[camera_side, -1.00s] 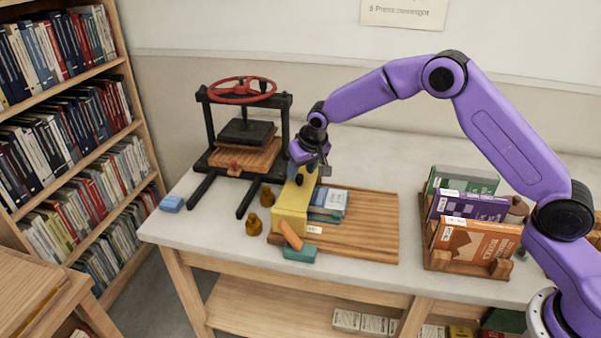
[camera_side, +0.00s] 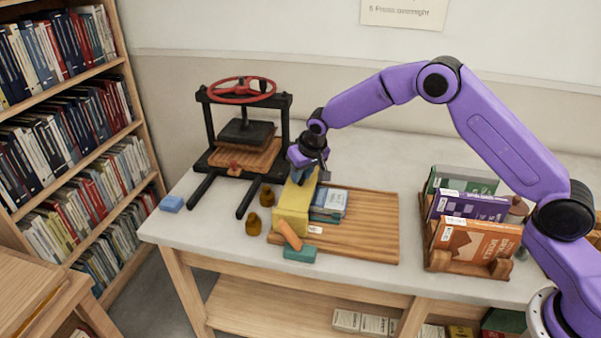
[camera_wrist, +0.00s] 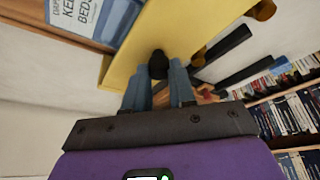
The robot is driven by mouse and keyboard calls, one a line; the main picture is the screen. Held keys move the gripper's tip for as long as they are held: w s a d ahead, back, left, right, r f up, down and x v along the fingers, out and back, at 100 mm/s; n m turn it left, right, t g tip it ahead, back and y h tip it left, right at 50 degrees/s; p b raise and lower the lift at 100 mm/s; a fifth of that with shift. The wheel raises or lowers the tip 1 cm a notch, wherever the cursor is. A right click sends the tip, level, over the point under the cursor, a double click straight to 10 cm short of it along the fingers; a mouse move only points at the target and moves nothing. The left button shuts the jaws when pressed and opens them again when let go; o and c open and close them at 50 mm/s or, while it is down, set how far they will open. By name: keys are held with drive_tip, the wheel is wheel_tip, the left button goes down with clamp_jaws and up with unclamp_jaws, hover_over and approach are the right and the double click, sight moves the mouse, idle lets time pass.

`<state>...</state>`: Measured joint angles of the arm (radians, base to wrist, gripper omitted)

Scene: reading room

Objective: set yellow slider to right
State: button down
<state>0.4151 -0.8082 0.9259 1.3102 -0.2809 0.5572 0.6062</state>
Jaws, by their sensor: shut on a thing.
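The yellow slider (camera_side: 292,212) is a long yellow piece at the left end of a wooden board (camera_side: 370,235) on the table. It fills much of the wrist view as a yellow panel (camera_wrist: 195,25). A dark round knob (camera_wrist: 158,63) stands on it. My gripper (camera_side: 306,170) is at the slider's far end in the side view. In the wrist view my gripper (camera_wrist: 157,75) has its two blue-grey fingers on either side of the knob, shut on it. In the side view the gripper hides the knob.
Blue books (camera_side: 330,202) lie on the board right beside the slider. An orange piece (camera_side: 291,235) and a teal block (camera_side: 299,254) sit at its near end. Brass weights (camera_side: 254,223) and a book press (camera_side: 245,150) stand left. A book rack (camera_side: 470,262) stands right.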

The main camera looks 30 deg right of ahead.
drive_tip(key=s+d, duration=1.6)
drive_tip(key=c, duration=0.9)
unclamp_jaws()
drive_tip(key=shift+s+d, duration=0.1)
drive_tip(key=shift+c, duration=0.2)
drive_tip(key=shift+r, duration=0.15)
drive_tip(key=v, duration=1.7)
drive_tip(key=shift+r, duration=0.1)
